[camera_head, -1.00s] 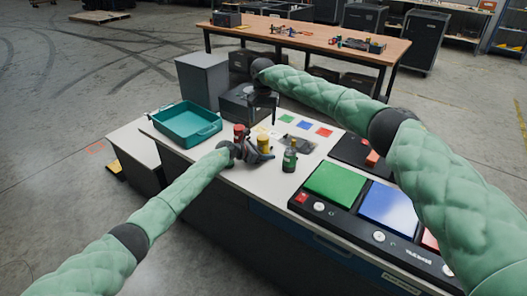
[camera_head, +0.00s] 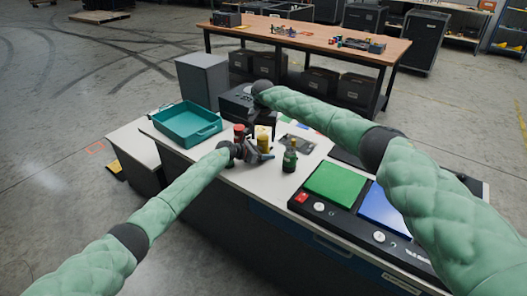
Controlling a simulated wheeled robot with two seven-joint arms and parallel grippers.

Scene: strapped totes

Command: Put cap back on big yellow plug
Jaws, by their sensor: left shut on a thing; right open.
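The big yellow plug (camera_head: 264,143) stands upright near the front edge of the white table. My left gripper (camera_head: 262,156) comes in low from the left and is shut on the yellow plug. My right gripper (camera_head: 262,131) points down just above the plug's top, its fingers apart. The dark fingers partly cover the top of the plug, and I cannot make out a separate cap. A red plug (camera_head: 239,131) stands just left of the yellow one, and a green plug (camera_head: 290,159) stands to its right.
A teal tray (camera_head: 186,127) sits at the table's left. A dark box (camera_head: 236,100) stands behind my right gripper. A dark panel with a green pad (camera_head: 335,183) and a blue pad (camera_head: 379,207) lies to the right.

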